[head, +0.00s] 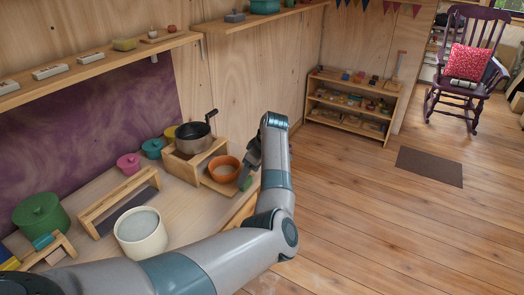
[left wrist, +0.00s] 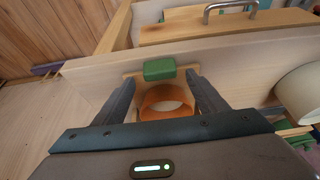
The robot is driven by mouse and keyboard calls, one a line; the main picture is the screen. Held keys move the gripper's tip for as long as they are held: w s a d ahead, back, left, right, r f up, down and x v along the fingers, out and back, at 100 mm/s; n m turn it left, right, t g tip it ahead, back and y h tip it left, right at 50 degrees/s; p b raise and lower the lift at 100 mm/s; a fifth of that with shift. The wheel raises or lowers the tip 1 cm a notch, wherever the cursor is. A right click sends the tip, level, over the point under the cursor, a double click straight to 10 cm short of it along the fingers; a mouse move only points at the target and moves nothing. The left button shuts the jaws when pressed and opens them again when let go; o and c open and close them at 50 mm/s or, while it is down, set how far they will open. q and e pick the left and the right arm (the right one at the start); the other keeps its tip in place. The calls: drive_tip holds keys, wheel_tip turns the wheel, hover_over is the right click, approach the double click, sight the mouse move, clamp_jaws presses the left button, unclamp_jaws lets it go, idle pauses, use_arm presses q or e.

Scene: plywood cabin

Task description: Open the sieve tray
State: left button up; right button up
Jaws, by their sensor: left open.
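The sieve (head: 194,137) is a dark pot with a crank, standing on a wooden box on the worktop. Its wooden tray (head: 211,187) shows at the right of the box, with an orange bowl (head: 224,168) of pale contents on it. A green handle (head: 246,184) is at the tray's front end. My left gripper (head: 247,172) is at that end. In the left wrist view its open fingers (left wrist: 160,77) lie on either side of the green handle (left wrist: 159,69), with the orange bowl (left wrist: 166,101) between them. I cannot tell whether they touch the handle. My right gripper is out of view.
Small pink (head: 129,163) and teal (head: 152,148) pots stand at the back.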

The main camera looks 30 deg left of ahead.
use_arm(q)
drive_tip(key=b+v, duration=0.3)
drive_tip(key=v, duration=1.2)
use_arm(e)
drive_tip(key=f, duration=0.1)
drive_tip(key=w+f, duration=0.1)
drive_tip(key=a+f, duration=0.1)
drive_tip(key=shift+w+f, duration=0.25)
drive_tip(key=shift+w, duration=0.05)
use_arm(q)
drive_tip(key=shift+f, duration=0.1)
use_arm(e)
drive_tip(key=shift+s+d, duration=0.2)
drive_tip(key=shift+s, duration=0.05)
